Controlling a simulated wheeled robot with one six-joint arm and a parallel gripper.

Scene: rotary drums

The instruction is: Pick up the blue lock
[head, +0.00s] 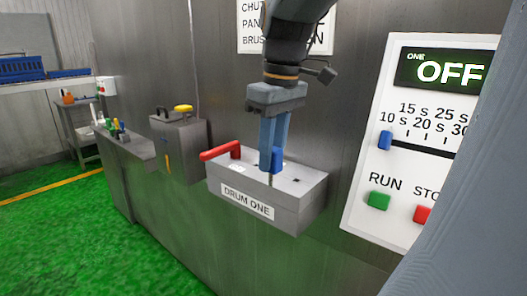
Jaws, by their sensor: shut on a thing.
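The blue lock (277,160) is a small bright blue piece at the top of the grey box labelled DRUM ONE (290,202). My gripper (272,160) points straight down over that box, its blue-grey fingers shut on the lock. A thin dark line runs below the lock to the box top; I cannot tell whether the lock touches the box. The fingers hide part of the lock. A red handle (222,151) lies on the box to the left of my gripper.
A control panel (372,215) with an OFF display, a blue slider and green and red buttons is on the right. A grey box (185,150) with a yellow knob stands left. Further left is a ledge (135,147) with small coloured items. Green floor lies open at lower left.

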